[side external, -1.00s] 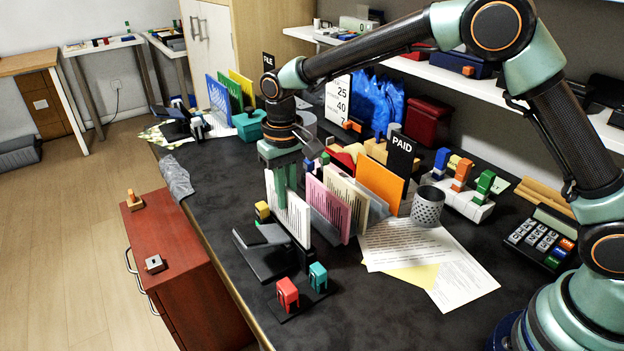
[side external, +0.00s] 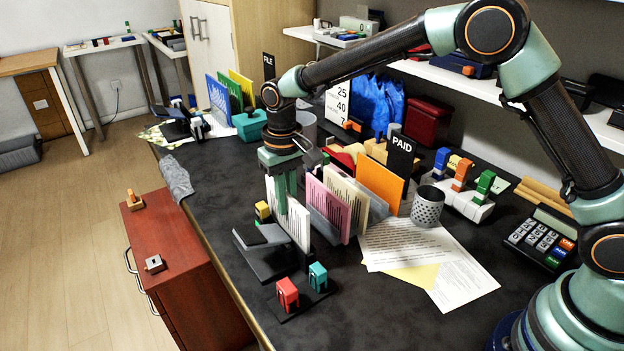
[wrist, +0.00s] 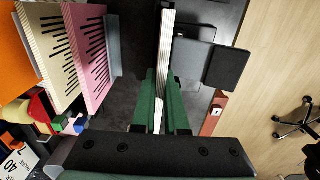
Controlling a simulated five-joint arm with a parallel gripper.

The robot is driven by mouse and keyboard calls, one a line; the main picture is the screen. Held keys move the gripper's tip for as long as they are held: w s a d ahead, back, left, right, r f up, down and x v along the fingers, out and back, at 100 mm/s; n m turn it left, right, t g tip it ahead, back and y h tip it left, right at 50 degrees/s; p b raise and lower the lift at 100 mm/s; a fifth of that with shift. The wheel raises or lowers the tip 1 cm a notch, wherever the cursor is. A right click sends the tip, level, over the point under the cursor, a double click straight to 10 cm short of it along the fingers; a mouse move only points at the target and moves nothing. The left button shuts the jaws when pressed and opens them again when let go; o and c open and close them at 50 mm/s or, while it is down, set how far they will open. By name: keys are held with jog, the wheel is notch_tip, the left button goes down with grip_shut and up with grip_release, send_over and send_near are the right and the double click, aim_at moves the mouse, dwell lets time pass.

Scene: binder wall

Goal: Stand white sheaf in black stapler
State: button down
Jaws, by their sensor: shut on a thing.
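My gripper (side external: 282,202) is shut on the white sheaf (side external: 300,228), an upright white sheet with dark print lines. The sheaf also shows edge-on between my green fingers in the wrist view (wrist: 166,45). The black stapler (side external: 262,256) stands at the table's front edge, directly below and beside the sheaf. In the wrist view its dark raised pad (wrist: 228,68) lies right of the sheaf. The sheaf's lower edge is hidden behind the stapler in the side view, so I cannot tell whether it touches the bottom.
A pink sheaf (side external: 328,208), a cream sheaf (side external: 352,200) and an orange sheaf (side external: 381,183) stand close to the right. Red (side external: 287,293) and teal (side external: 318,276) small blocks sit in front. Papers (side external: 425,250) lie flat at right.

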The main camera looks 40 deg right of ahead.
jog(key=shift+f, duration=0.15)
jog(key=shift+f, duration=0.65)
jog(key=shift+f, duration=0.1)
jog(key=shift+f, duration=0.35)
dwell(0.3)
jog(key=c, duration=0.9)
grip_release()
jog(key=shift+o, duration=0.2)
jog(key=shift+r, duration=0.1)
